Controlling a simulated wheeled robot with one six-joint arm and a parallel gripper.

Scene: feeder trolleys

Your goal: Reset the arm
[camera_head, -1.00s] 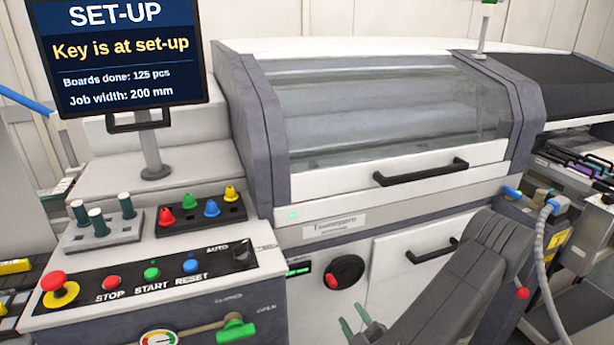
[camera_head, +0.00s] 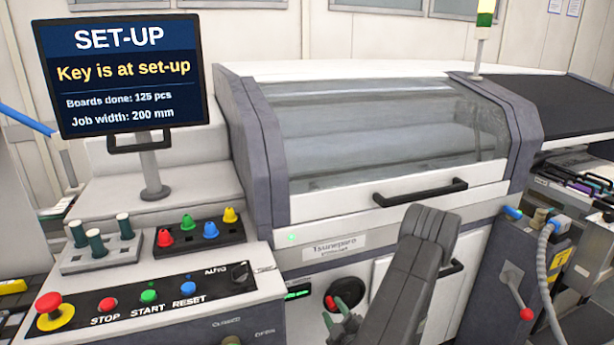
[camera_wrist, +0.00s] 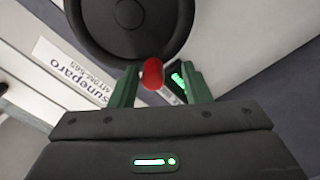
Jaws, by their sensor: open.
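My gripper (camera_head: 338,318) is open, with green fingers, low in front of the machine's front panel. The wrist view shows its two fingers (camera_wrist: 158,88) apart, with a red knob tip (camera_wrist: 153,74) showing between them. I cannot tell whether they touch it. A round black dial (camera_wrist: 130,22) fills the top of that view. In the head view the red and black rotary switch (camera_head: 345,294) is just above my fingers, partly covered by them. My arm rises from the gripper across the lower door.
The screen (camera_head: 125,75) reads SET-UP, "Key is at set-up". The control panel (camera_head: 150,318) has a red emergency stop (camera_head: 48,304) and STOP, START and RESET buttons. The hood (camera_head: 385,125) is shut, with a black handle (camera_head: 420,192). A red-knobbed lever (camera_head: 525,312) stands at right.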

